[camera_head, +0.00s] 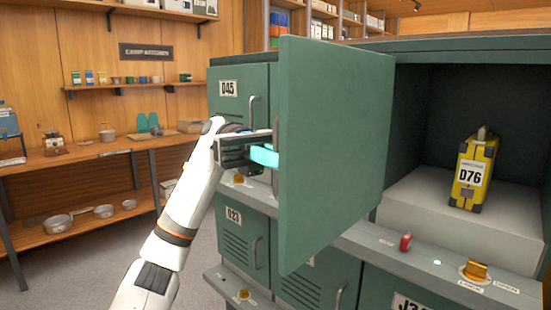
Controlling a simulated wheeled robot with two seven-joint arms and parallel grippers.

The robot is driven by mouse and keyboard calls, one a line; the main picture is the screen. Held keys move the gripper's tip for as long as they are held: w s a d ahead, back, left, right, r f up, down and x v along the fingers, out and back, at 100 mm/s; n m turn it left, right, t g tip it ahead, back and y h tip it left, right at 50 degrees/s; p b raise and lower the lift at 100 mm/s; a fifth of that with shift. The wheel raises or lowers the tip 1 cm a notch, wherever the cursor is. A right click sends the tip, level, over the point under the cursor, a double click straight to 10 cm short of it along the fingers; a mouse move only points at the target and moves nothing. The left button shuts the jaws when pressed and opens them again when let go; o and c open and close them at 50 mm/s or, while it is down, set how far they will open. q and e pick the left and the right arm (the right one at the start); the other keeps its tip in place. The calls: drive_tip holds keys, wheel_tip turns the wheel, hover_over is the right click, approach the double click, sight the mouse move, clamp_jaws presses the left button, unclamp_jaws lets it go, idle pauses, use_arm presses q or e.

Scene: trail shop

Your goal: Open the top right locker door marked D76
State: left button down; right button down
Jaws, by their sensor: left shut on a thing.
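The green locker door (335,150) at the top right stands wide open, swung out toward me and to the left. Its plain face shows, and no label is visible on it. The open compartment (428,115) holds a yellow case (475,172) marked D76 on a pale grey block. My left gripper (264,155) is at the door's left edge, shut on the door handle (276,178), which is partly hidden behind the gripper and the door edge. My right gripper is not in view.
Locker D45 (228,88) and locker D23 (234,216) are shut, left of and behind the open door. Wooden shelves (90,155) stand at the left, with bare floor between.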

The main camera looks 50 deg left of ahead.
use_arm(q)
drive_tip(key=c, duration=1.8)
unclamp_jaws()
drive_tip(key=shift+d, duration=0.1)
drive_tip(key=shift+c, duration=0.2)
drive_tip(key=w+a+p, duration=0.1)
drive_tip(key=a, duration=1.1)
drive_tip(key=shift+w, duration=0.35)
